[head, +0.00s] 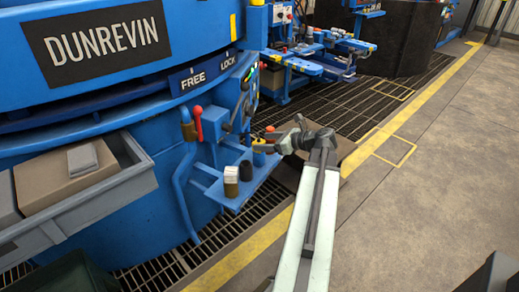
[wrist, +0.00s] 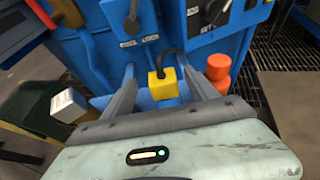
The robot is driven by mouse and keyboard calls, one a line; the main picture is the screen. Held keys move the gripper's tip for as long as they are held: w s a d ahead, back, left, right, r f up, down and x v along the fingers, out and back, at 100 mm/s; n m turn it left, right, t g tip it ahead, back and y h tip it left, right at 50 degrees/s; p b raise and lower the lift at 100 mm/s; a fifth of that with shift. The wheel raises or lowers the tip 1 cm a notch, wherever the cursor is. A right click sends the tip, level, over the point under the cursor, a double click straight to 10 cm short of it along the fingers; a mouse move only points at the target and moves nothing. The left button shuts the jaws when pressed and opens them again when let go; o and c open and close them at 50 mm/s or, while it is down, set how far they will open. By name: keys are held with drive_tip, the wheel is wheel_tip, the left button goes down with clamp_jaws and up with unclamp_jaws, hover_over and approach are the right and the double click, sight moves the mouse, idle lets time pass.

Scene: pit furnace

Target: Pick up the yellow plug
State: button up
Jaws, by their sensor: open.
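The yellow plug (wrist: 163,88) is in the wrist view, a small block with a black cable curving up from it to the blue panel. It appears between the two fingers of my gripper (wrist: 157,66). The fingers are spread apart, with visible space on both sides of the plug, and they do not appear to touch it. In the head view, my gripper (head: 262,146) is at the blue shelf beside the furnace. A small yellow patch (head: 259,142) there seems to be the plug, partly hidden by my gripper.
An orange-red object (wrist: 217,76) stands close beside the right finger. A white-topped container (head: 231,180) and a black cylinder (head: 245,171) stand on the blue shelf (head: 225,198). A red-knobbed lever (head: 197,122) rises to the left. The concrete floor (head: 430,190) at right is clear.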

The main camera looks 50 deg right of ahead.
sight(260, 142)
drive_tip(key=w+f, duration=0.1)
drive_tip(key=w+f+b, duration=0.1)
drive_tip(key=shift+w+a, duration=0.15)
drive_tip(key=shift+w, duration=0.25)
drive_tip(key=shift+w+a, duration=0.1)
drive_tip(key=shift+w, duration=0.15)
drive_tip(key=shift+r, duration=0.1)
clamp_jaws()
drive_tip(key=shift+r, duration=0.1)
wheel_tip(260, 142, up, 10)
drive_tip(key=p, duration=1)
drive_tip(key=shift+s, duration=0.1)
